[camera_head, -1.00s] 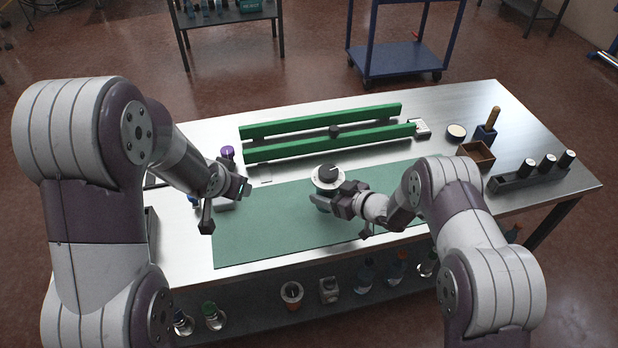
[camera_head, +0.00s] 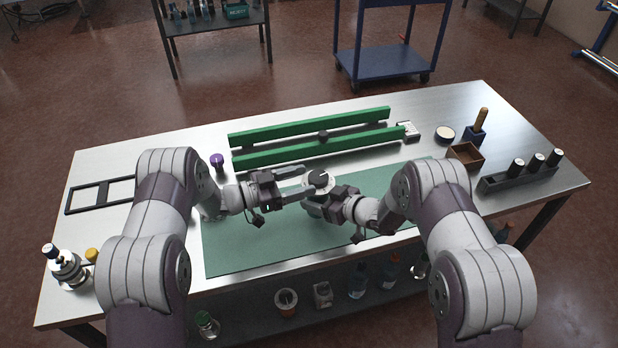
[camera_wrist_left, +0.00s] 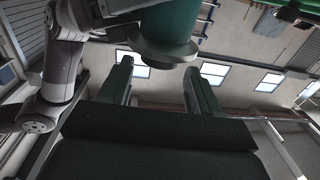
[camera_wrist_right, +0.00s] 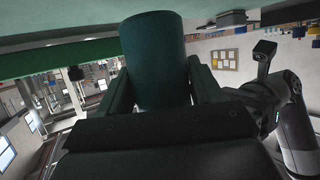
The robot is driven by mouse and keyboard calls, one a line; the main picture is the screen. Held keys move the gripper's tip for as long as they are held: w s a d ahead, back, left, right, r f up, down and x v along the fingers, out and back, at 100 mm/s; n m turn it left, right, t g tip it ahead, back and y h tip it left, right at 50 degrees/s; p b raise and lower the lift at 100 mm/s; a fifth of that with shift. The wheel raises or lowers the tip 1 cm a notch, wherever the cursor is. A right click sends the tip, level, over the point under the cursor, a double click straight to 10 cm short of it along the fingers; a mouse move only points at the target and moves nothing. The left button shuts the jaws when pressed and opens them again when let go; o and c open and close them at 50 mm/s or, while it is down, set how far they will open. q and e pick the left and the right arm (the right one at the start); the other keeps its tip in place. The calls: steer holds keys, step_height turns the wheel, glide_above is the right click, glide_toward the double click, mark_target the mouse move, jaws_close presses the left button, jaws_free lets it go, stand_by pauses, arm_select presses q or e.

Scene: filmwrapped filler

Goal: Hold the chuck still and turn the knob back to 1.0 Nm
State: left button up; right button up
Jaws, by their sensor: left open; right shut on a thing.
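The chuck (camera_head: 318,190) stands on the green mat (camera_head: 240,245), with a pale collar and a dark knob (camera_head: 318,177) on top. My right gripper (camera_head: 326,198) is shut on the chuck's body from the right. In the right wrist view the teal body (camera_wrist_right: 155,60) sits between its fingers. My left gripper (camera_head: 303,182) is open at the chuck's left, fingers level with the collar and knob. In the left wrist view the teal body and grey collar (camera_wrist_left: 160,48) show ahead of its spread fingers. The knob's scale is too small to read.
Two green rails (camera_head: 310,135) lie behind the mat. A purple-topped item (camera_head: 217,161) stands at their left end. A wooden box (camera_head: 465,154) and a dark rack (camera_head: 520,175) sit at the right. A black frame (camera_head: 100,194) lies at the left. The mat's front left is clear.

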mark_target(311, 181)
arm_select(q)
steer(key=shift+x, duration=1.3)
steer(key=c, duration=0.8)
steer(key=shift+o, duration=0.2)
steer(key=shift+n+t, duration=0.3)
steer(key=n+t+y, duration=0.1)
steer(key=t, duration=0.1)
steer(key=n+t+y, duration=0.1)
steer(key=n+t, duration=0.1)
steer(key=shift+s+d+y, duration=0.25)
steer(key=shift+y, duration=0.05)
steer(key=shift+s+d+n+t+y, duration=0.15)
steer(key=shift+n+t+y, duration=0.95)
steer(key=shift+t+y, duration=0.2)
steer(key=shift+y, duration=0.3)
